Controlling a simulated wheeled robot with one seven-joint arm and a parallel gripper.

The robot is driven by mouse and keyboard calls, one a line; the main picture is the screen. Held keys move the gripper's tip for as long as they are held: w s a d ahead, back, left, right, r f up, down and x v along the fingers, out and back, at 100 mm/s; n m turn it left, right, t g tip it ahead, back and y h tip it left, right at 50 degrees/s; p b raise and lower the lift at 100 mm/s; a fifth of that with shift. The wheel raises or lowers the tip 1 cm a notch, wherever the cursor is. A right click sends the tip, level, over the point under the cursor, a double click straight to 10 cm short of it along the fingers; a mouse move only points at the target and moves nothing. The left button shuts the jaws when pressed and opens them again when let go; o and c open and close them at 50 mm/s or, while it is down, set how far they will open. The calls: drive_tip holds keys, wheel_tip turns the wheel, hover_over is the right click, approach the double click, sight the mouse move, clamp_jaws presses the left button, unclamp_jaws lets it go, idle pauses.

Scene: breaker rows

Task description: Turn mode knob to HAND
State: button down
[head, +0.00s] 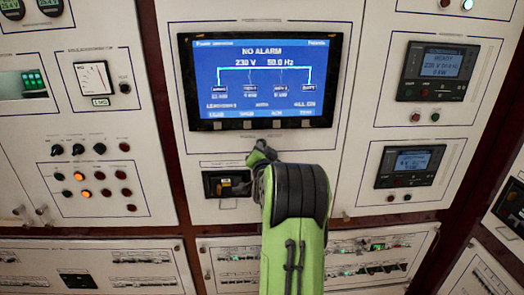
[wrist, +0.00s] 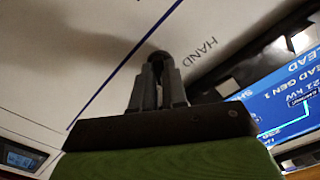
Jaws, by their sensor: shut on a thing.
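The mode knob (wrist: 158,55) shows in the wrist view as a dark round shape on the pale panel, mostly covered by my fingers. My gripper (wrist: 159,68) is shut on it, with both dark fingers at its sides. The printed word HAND (wrist: 200,51) stands just right of the knob, tilted in the picture. The knob's pointer is hidden, so I cannot tell its setting.
The large blue screen (head: 263,78) reads NO ALARM, above my arm. A small dark recessed unit (head: 227,184) is close left of my arm. Knobs and lamps (head: 95,178) fill the left panel; two small displays (head: 438,70) are at right. Breaker rows (head: 92,270) lie below.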

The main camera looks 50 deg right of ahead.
drive_tip(key=shift+f+n+b, duration=0.1)
drive_tip(key=shift+n+b, duration=0.3)
drive_tip(key=shift+b, duration=0.35)
drive_tip(key=shift+n+b, duration=6.5)
drive_tip(key=shift+b, duration=0.3)
drive_tip(key=c, duration=1.2)
unclamp_jaws()
drive_tip(key=shift+o, duration=0.2)
